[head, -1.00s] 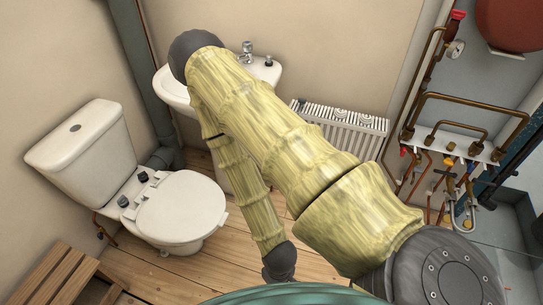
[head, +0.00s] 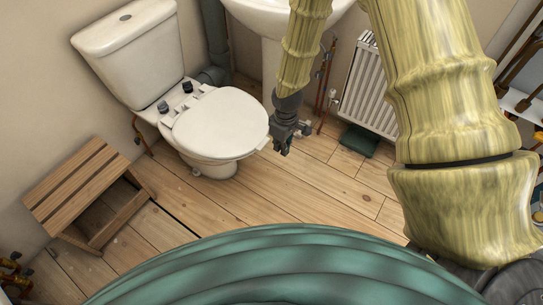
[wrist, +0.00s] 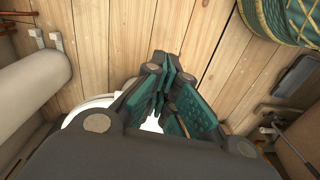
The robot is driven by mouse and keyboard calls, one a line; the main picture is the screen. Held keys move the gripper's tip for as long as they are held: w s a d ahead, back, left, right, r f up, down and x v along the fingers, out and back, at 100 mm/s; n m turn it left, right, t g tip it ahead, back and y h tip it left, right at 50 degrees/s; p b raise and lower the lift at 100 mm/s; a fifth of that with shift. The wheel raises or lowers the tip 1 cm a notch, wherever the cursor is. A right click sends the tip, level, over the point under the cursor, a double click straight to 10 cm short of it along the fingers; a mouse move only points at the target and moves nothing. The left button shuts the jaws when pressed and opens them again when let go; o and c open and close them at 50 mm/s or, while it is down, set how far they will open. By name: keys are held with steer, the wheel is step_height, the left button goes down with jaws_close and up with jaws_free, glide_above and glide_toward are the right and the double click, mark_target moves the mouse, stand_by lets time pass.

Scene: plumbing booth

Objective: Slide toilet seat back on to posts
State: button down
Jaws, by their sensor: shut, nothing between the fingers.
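The white toilet seat (head: 222,122), with its lid down, lies on the bowl of the toilet in the head view. Two dark posts (head: 163,107) stand on the rear of the bowl, between the seat and the cistern (head: 128,45). The seat's back edge is close in front of them; I cannot tell whether it touches them. My gripper (head: 281,146) is just right of the seat's front end, pointing down, apart from the lid as far as I can see. In the wrist view my gripper (wrist: 163,108) is shut and empty. A white surface shows partly hidden behind it.
A wooden step stool (head: 78,187) stands left of the toilet. The basin pedestal (head: 277,72) and radiator (head: 368,88) are behind and right of my gripper. A green item (head: 359,140) lies below the radiator. The plank floor (head: 225,203) before the toilet is clear.

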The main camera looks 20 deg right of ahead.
steer(key=w+a+f+b, duration=0.1)
steer(key=w+f+b, duration=0.2)
steer(key=w+f, duration=0.3)
steer(key=shift+w+a+f+n+h, duration=0.2)
steer(key=shift+w+f+n+h, duration=0.15)
steer(key=shift+f, duration=1)
